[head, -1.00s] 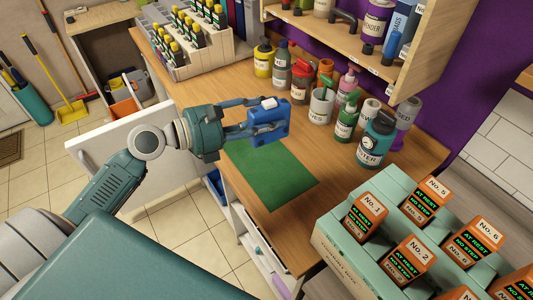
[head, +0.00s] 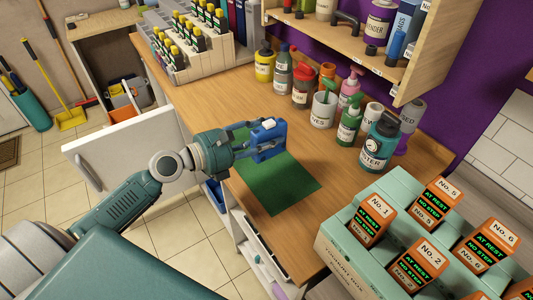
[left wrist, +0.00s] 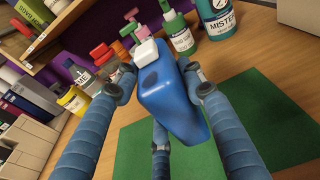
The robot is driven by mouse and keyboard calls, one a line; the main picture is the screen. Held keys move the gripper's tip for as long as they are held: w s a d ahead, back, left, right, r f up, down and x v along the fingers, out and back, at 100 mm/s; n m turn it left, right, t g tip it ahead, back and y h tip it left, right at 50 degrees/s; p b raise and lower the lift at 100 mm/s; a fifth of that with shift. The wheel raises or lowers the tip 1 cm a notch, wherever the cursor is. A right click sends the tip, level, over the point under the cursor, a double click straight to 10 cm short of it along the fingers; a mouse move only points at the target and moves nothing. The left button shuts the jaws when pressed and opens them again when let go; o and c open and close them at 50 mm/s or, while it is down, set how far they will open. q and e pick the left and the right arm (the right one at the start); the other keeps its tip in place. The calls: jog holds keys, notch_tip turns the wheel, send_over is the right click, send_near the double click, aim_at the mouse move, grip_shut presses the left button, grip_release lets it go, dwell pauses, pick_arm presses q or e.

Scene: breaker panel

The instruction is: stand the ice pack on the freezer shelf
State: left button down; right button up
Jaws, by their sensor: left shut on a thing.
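The ice pack (head: 266,142) is a blue block with a white cap, and it shows large in the left wrist view (left wrist: 168,95). My left gripper (head: 258,141) is shut on it and holds it over the far part of the green mat (head: 278,185). In the left wrist view the gripper's fingers (left wrist: 160,90) lie along both sides of the pack, with the white cap up. I cannot tell whether the pack touches the mat. A white door (head: 118,158) stands open below the counter at the left. The freezer shelf cannot be made out. My right gripper is not in view.
Several bottles and pots, among them a teal MISTER bottle (head: 378,147), stand along the back of the wooden counter (head: 205,95). A pale green box (head: 345,240) with orange displays fills the near right. The near part of the mat is clear.

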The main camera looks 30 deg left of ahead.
pick_arm(q)
jog(key=shift+f+b, duration=0.9)
jog(key=shift+f, duration=1.75)
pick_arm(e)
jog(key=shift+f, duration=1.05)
pick_arm(q)
jog(key=shift+f, duration=0.1)
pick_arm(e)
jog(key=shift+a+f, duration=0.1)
pick_arm(q)
jog(key=c, duration=1)
grip_release()
jog(key=shift+f, duration=0.1)
jog(key=shift+c, duration=0.2)
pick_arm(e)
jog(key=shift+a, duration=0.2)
pick_arm(q)
jog(key=shift+s, duration=0.1)
